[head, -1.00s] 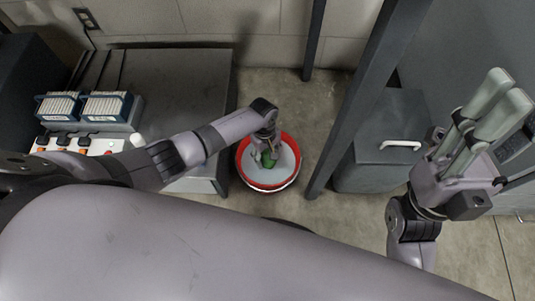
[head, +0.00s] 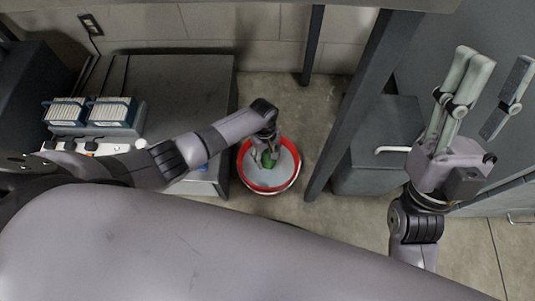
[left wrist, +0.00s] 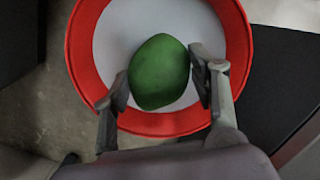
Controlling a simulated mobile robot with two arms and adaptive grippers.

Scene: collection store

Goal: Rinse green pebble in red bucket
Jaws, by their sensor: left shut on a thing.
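The red bucket (head: 241,176) stands on the floor below the middle of the head view. Its rim also shows in the left wrist view (left wrist: 82,62), around a pale grey inside; I cannot tell water from bottom. My left gripper (left wrist: 168,82) is shut on the green pebble (left wrist: 159,72), one finger on each side. The pebble also shows in the head view (head: 268,160), over the bucket's opening and inside the rim's outline. How deep it sits is unclear. My right gripper (head: 482,90) is raised at the right, open and empty, far from the bucket.
A dark upright post (head: 352,115) and a grey cabinet with a white handle (head: 392,150) stand to the right. Bare floor (head: 285,95) lies behind the bucket.

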